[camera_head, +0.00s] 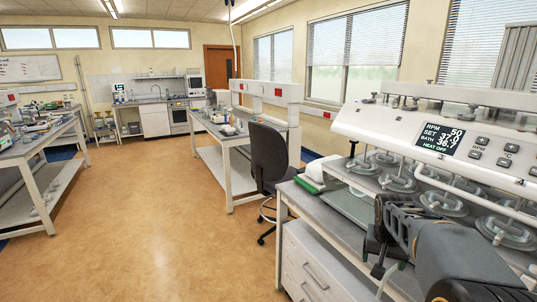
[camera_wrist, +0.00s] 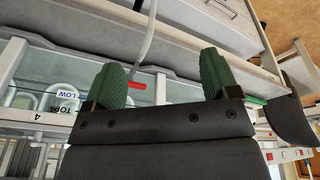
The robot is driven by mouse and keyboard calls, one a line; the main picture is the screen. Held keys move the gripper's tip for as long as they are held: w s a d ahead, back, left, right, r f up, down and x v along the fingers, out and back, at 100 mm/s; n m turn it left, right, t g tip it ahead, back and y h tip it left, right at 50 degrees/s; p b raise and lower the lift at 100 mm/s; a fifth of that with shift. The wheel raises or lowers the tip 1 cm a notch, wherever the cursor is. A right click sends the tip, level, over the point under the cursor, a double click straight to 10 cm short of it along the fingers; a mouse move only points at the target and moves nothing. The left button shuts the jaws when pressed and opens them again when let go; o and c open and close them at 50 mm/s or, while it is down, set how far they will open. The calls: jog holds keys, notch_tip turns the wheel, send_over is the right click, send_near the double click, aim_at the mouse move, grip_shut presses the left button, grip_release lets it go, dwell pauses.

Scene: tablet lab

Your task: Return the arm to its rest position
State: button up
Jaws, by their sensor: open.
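My arm reaches in from the lower right of the head view, and my gripper (camera_head: 380,257) is at the front edge of the right-hand bench. In the wrist view my gripper (camera_wrist: 162,80) shows two green ribbed fingers set wide apart. Nothing is held between them. A pale bent tube and a small red piece (camera_wrist: 137,86) show behind the gap. I cannot tell how far they are from the fingers.
The dissolution tester (camera_head: 440,140) stands on the bench close to my arm, with several round vessel covers; its display reads HEAT OFF. White drawers (camera_head: 308,270) are under the bench. A dark chair (camera_head: 268,155) stands beyond. Open floor (camera_head: 165,225) lies to the left.

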jog(key=s+a+f+n+t+y, duration=0.1)
jog(key=s+a+n, duration=0.4)
jog(key=s+a, duration=0.8)
jog(key=shift+s+a+f+t+y, duration=0.3)
jog(key=shift+s+a+t+y, duration=0.1)
jog(key=shift+s, duration=0.6)
